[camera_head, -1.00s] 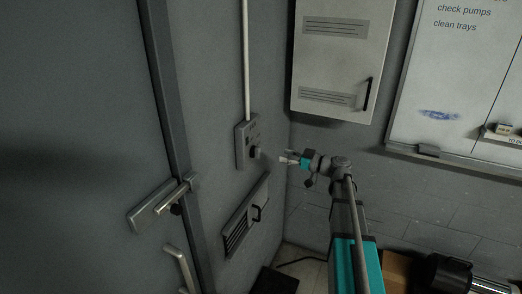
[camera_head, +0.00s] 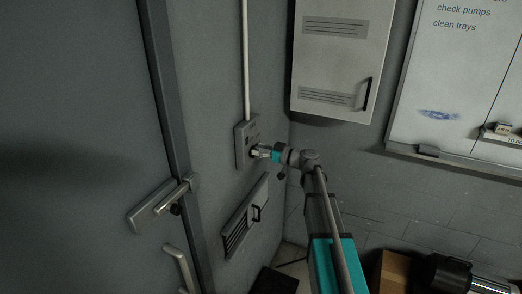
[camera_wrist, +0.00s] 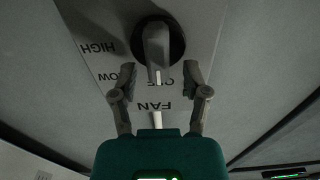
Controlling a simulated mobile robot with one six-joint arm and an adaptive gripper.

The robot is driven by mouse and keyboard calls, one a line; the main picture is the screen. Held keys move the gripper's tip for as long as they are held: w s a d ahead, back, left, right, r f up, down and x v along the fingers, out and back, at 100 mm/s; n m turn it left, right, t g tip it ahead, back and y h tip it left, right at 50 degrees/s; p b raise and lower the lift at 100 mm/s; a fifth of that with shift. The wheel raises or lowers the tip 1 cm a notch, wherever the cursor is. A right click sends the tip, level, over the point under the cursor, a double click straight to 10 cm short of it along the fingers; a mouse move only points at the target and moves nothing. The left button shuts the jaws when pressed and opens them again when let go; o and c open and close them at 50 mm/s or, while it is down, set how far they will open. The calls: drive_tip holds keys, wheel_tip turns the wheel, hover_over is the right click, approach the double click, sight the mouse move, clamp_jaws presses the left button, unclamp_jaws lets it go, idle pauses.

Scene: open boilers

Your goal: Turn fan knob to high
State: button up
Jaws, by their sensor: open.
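The fan panel (camera_head: 242,146) is a grey plate on the left wall in the head view. In the wrist view, the panel (camera_wrist: 205,25) appears upside down, with the labels FAN, LOW and HIGH legible and OFF partly covered. The dark round fan knob (camera_wrist: 157,45) has a grey handle whose white mark points toward the bottom of the picture, near OFF. My gripper (camera_wrist: 160,75) is open, one finger on each side of the handle's tip, with gaps visible. In the head view, my gripper (camera_head: 259,151) is at the panel and hides much of the knob.
A louvred vent with a handle (camera_head: 246,215) is on the wall below the panel. A door with a lever handle (camera_head: 160,205) is at left. A wall cabinet (camera_head: 340,55) hangs to the upper right.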

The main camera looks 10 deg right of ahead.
clamp_jaws()
drive_tip(key=shift+d, duration=0.1)
idle(0.4)
